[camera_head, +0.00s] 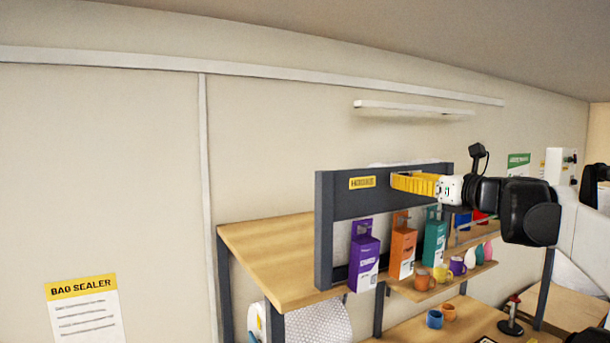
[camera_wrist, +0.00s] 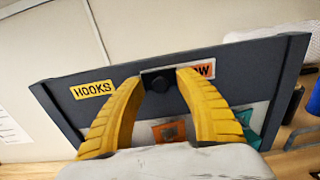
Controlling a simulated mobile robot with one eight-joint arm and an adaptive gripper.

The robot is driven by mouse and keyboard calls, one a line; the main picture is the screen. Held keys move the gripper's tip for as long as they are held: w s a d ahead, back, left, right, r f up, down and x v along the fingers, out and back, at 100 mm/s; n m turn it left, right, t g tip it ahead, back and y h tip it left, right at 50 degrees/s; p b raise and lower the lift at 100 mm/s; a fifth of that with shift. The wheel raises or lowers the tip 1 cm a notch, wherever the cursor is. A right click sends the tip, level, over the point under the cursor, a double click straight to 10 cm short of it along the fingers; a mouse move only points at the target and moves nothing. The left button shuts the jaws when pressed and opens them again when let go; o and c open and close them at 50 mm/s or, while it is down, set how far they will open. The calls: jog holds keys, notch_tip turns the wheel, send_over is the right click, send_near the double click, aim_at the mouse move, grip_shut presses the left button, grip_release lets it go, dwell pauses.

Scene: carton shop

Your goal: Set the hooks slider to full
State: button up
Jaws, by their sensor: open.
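The hooks slider is a black block with a round knob (camera_wrist: 159,84), mounted on a dark grey panel (camera_wrist: 232,64). My gripper (camera_wrist: 163,79) is open, with its two yellow ribbed fingers on either side of the knob. I cannot tell whether either finger touches it. A yellow HOOKS label (camera_wrist: 93,89) is left of the fingers. An orange-red label ending in "OW" (camera_wrist: 204,71) is just right of the slider, partly hidden by the right finger. In the head view the yellow fingers (camera_head: 403,181) reach the panel (camera_head: 345,206) from the right; the knob is hidden there.
Purple (camera_head: 364,259), orange (camera_head: 402,250) and teal (camera_head: 434,242) cartons hang below the panel. Mugs (camera_head: 424,279) stand on a shelf under them. A wooden bench (camera_head: 268,262) lies to the left. A white wall shelf (camera_head: 412,108) is above.

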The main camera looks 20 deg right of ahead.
jog(key=shift+w, duration=0.15)
grip_shut()
jog(key=d, duration=0.5)
jog(key=shift+w+d, duration=0.2)
jog(key=shift+d, duration=0.15)
jog(key=shift+c, duration=0.3)
grip_release()
jog(key=shift+o, duration=0.3)
jog(key=shift+d, duration=0.15)
jog(key=shift+s, duration=0.1)
